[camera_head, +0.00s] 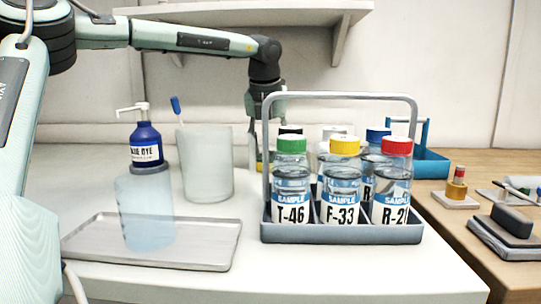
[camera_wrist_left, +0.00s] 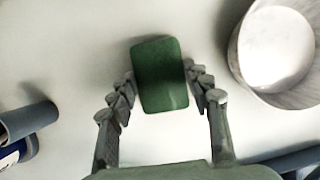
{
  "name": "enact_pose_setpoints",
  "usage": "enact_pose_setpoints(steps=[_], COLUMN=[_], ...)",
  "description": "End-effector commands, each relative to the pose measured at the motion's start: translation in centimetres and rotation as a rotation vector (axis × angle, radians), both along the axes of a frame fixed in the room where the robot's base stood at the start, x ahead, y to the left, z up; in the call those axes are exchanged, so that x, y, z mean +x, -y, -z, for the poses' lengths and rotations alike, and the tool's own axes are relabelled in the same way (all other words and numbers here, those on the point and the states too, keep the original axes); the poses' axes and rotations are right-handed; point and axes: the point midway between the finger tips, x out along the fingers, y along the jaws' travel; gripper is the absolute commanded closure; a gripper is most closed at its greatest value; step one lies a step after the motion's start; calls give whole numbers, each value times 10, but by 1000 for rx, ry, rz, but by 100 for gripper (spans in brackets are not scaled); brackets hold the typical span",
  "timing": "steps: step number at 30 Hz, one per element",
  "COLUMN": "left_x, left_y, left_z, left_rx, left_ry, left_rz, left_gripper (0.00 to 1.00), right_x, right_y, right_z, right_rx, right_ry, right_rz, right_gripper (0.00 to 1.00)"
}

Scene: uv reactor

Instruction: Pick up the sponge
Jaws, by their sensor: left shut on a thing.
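The sponge shows its green face (camera_wrist_left: 160,75) in the left wrist view, between the two fingers of my left gripper (camera_wrist_left: 160,88). The fingers touch or nearly touch its sides and are shut on it. In the head view my left gripper (camera_head: 264,125) reaches down behind the bottle carrier. Only a small yellow-green bit of the sponge (camera_head: 259,166) shows there, past the carrier's left post. The carrier hides most of the gripper's tips, and I cannot tell whether the sponge touches the table. My right gripper is in neither view.
The grey carrier (camera_head: 345,234) with several sample bottles stands in front of my gripper. A frosted beaker (camera_head: 207,165) stands left of it. A blue dye bottle (camera_head: 146,140), a translucent cylinder (camera_head: 145,215) and a metal tray (camera_head: 205,252) are further left. A shelf (camera_head: 250,9) hangs above.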

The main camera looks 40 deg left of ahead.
Motion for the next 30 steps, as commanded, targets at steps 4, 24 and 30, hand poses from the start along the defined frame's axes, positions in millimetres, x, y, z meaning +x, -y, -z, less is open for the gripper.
enact_pose_setpoints(steps=[4, 24, 30], left_x=[1, 1, 1], left_y=[0, 0, 0], left_z=[-11, -188, -239], left_rx=[2, 3, 1], left_ry=[3, 3, 2], left_rz=[0, -4, -1], left_gripper=[60, 60, 60], right_x=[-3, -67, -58], right_y=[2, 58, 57], right_z=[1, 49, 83], right_rx=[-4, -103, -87], right_ry=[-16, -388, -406], right_rz=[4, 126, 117], right_gripper=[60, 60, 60])
